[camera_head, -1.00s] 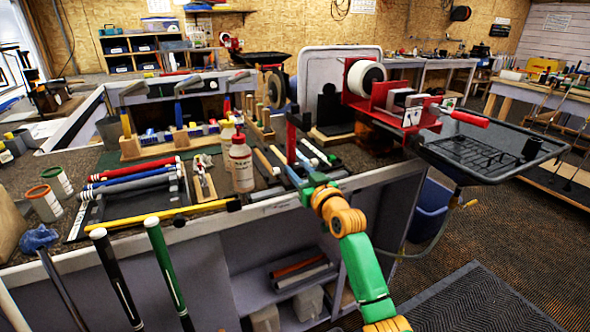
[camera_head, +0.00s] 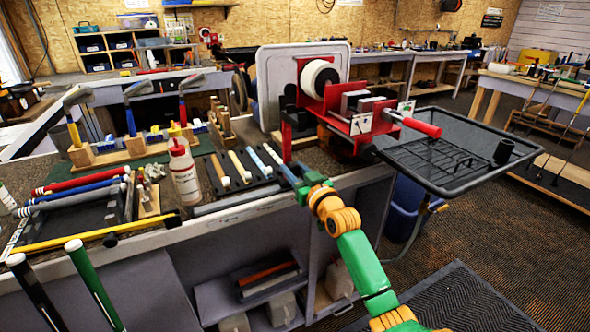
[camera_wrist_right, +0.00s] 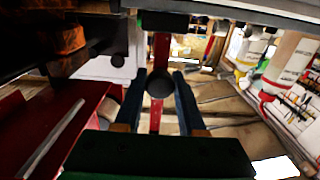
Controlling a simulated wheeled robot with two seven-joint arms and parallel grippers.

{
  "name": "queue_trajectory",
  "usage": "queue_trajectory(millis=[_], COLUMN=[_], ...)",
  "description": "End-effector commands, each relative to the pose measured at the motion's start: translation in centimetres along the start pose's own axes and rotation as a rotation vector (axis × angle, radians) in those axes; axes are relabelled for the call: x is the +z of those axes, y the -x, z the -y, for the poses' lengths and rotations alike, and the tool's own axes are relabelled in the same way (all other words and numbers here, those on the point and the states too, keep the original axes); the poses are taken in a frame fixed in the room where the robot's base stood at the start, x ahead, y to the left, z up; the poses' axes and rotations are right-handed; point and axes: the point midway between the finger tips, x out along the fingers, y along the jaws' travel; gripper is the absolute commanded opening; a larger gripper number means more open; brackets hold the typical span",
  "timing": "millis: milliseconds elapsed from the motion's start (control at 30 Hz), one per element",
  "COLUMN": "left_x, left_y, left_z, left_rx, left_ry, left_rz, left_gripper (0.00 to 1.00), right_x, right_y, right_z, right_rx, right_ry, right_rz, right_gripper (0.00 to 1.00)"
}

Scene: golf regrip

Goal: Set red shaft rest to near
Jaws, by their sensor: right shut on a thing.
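The red shaft rest (camera_head: 286,141) is an upright red post at the bench's front edge, close against the left side of the red vise frame (camera_head: 330,107). My right gripper (camera_head: 291,174) is at the post's lower part, coming from the front. In the right wrist view, the red post (camera_wrist_right: 158,50) stands between my two dark blue fingers, with a round dark knob (camera_wrist_right: 160,84) in front of it. The gripper is shut on the rest; the exact contact is hard to see. My left gripper is not in view.
A black mesh tray (camera_head: 450,155) juts out right of the vise. Left of my gripper are a black rack (camera_head: 236,181) of tools and a white bottle (camera_head: 184,172). A blue bin (camera_head: 405,205) stands below. The floor at the right front is mostly clear.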

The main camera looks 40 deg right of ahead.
Motion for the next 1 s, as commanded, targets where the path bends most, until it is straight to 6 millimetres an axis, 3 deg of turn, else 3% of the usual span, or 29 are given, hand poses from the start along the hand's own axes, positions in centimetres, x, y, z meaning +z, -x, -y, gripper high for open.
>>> queue_trajectory(millis=[67,100,200,533,900,1000], left_x=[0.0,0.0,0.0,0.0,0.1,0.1], left_y=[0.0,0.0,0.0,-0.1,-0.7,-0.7], left_z=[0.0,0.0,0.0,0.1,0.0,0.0], left_rx=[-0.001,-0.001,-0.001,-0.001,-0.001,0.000], left_ry=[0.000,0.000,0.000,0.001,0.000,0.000], left_rz=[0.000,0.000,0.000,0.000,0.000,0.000], left_gripper=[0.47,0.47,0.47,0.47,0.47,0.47], right_x=[0.1,0.1,0.1,0.1,0.2,0.1], right_y=[0.0,0.0,0.0,0.4,6.3,7.0], right_z=[0.1,0.1,0.1,0.1,0.1,0.1], right_rx=[-0.001,-0.001,-0.001,-0.001,-0.001,-0.001], right_ry=[0.001,0.001,0.001,-0.001,0.001,0.000], right_rz=[0.003,0.003,0.003,0.001,0.002,0.002], right_gripper=[0.00,0.47,0.68,0.68,0.68,0.68])
